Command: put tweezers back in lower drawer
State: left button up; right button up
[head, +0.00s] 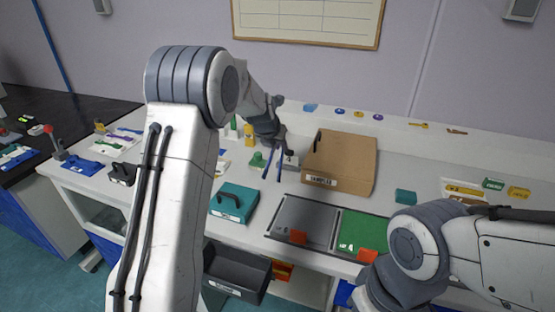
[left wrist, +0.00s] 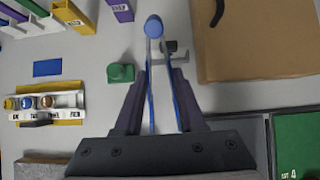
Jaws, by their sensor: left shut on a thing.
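My left gripper (head: 276,160) is over the back middle of the worktable, left of the cardboard box. It is shut on the tweezers (left wrist: 181,100), which look like two slim blue legs between the dark fingers. The legs stand apart and also show in the head view (head: 279,172). A blue round end (left wrist: 153,27) shows beyond the fingertips; I cannot tell if it belongs to the tweezers. An open dark grey drawer (head: 228,284) sticks out below the table's front edge. Its visible inside looks empty. My right gripper is outside the picture.
The cardboard box (head: 340,163) stands right of my left gripper. A teal case (head: 234,201) sits above the drawer. A green block (left wrist: 121,73) and a small rack (left wrist: 45,104) lie to the left. Grey and green mats (head: 360,231) lie at the front.

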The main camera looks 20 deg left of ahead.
pick_arm(q)
notch_tip(320, 180, down, 4)
jog(key=shift+r+b, duration=0.1)
jog(key=shift+b, duration=0.3)
jog(key=o, duration=0.6)
jog(key=shift+f, duration=0.2)
jog(key=shift+c, duration=0.2)
jog(key=shift+r, duration=0.15)
jog(key=v, duration=1.2)
jog(key=shift+p, duration=0.45)
